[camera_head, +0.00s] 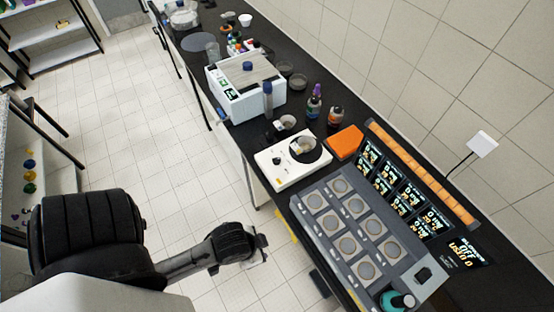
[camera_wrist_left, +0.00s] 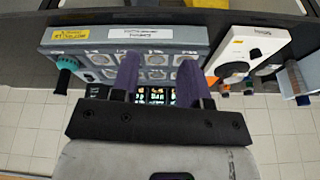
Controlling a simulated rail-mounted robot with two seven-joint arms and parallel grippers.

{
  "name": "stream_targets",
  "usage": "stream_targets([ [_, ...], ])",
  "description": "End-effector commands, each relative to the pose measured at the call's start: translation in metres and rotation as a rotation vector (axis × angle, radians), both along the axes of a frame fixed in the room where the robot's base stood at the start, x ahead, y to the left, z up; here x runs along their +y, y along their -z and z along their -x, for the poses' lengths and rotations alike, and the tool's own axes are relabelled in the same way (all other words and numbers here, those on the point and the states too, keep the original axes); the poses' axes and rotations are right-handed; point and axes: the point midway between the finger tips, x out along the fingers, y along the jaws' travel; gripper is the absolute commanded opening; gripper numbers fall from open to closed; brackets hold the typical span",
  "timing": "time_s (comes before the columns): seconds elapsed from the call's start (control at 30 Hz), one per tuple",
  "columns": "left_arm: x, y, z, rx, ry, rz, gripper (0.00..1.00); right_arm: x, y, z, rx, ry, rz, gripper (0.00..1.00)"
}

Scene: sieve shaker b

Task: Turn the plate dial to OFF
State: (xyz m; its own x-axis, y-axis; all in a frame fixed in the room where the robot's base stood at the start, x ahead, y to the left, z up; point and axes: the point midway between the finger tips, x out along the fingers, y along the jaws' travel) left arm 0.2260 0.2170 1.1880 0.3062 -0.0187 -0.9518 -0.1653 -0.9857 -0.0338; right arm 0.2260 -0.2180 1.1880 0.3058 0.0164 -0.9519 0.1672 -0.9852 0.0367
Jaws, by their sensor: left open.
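The white plate unit (camera_head: 285,178) stands on the black bench beyond the grey console. A small dark dial (camera_head: 278,160) sits on its near left part, and a dark round plate with a dish sits at its right. The white unit also shows at the right of the left wrist view (camera_wrist_left: 233,48), with the dark dial (camera_wrist_left: 255,53) on it. The dial's setting is too small to read. My left gripper (camera_head: 264,250) is beside the bench's front edge, apart from the dial. Its two purple fingers (camera_wrist_left: 157,82) are spread and empty, facing the console. My right gripper is out of view.
The grey console (camera_head: 322,222) carries several round pads and a teal knob (camera_head: 397,299). Lit displays (camera_head: 403,192) and an orange strip stand behind it. An orange block (camera_head: 345,142), bottles (camera_head: 314,105) and a white machine (camera_head: 245,85) stand nearby. The floor aisle is clear.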

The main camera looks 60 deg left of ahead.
Motion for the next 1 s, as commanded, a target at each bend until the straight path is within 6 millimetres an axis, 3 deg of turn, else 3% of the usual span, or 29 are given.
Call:
stream_targets([
  [0.17,0.000,0.011,-0.011,-0.026,0.000,0.001,0.41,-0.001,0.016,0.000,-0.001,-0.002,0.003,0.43],
  [0.27,0.006,0.027,-0.031,-0.078,0.011,-0.020,0.41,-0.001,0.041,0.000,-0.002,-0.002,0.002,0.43],
  [0.37,0.026,0.044,-0.060,-0.152,0.053,-0.095,0.41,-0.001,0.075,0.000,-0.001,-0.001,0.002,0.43],
  [0.7,0.125,0.072,-0.156,-0.343,0.240,-0.519,0.41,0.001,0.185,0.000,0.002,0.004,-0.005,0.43],
  [1.0,0.229,0.088,-0.207,-0.245,0.343,-0.795,0.41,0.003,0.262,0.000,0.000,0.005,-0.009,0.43],
])
